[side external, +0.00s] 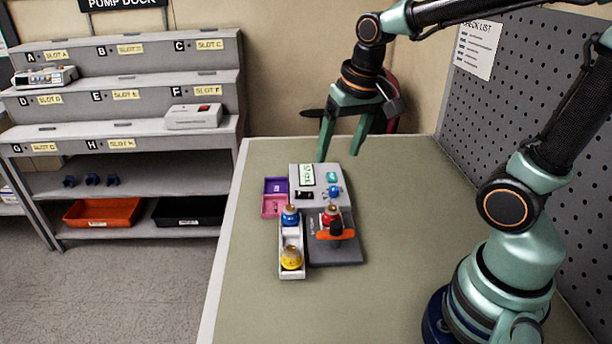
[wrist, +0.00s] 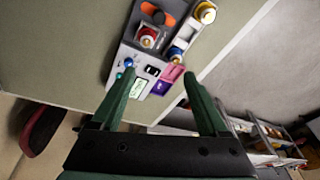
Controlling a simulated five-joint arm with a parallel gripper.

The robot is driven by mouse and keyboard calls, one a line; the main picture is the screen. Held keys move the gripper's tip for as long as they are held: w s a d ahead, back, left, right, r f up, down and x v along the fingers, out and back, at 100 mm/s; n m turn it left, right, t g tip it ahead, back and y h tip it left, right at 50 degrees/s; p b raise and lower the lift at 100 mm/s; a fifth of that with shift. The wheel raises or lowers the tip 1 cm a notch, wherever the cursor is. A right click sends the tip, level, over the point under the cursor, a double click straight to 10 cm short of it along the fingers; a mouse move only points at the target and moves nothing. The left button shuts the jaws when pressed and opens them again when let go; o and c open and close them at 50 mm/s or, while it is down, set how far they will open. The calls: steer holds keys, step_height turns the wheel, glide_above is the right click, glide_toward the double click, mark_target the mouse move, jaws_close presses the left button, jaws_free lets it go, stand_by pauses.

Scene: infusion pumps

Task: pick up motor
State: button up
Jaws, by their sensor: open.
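My gripper (side external: 339,156) is open and empty, pointing down above the far end of the grey pump unit (side external: 345,252). In the wrist view its fingers (wrist: 159,75) are spread around the display end of the unit, apart from it. The unit carries a pale display (side external: 307,174), a teal part (side external: 332,177), a blue knobbed part (side external: 334,191) and a small black part (side external: 304,195). A red vial (side external: 330,215) sits on it behind an orange bar with a black knob (side external: 335,235). I cannot tell which part is the motor.
A white tray (side external: 291,275) with blue and yellow vials adjoins the unit's left side. Purple (side external: 275,186) and pink (side external: 273,206) trays lie beyond. A slotted shelf (side external: 150,132) stands left; a pegboard (side external: 535,110) borders the right. The table's (side external: 410,200) right side is largely clear.

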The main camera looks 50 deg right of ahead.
steer(key=w+d+f+m+g, duration=0.2)
steer(key=w+f+m, duration=0.1)
steer(key=f+m, duration=0.15)
glide_above(332, 207)
steer(key=shift+g, duration=0.4)
steer(key=f, duration=0.8)
steer(key=shift+w+a+f, duration=0.1)
steer(key=shift+w+f, duration=0.1)
steer(key=shift+s+f, duration=0.2)
steer(key=shift+f, duration=2.5)
jaws_close()
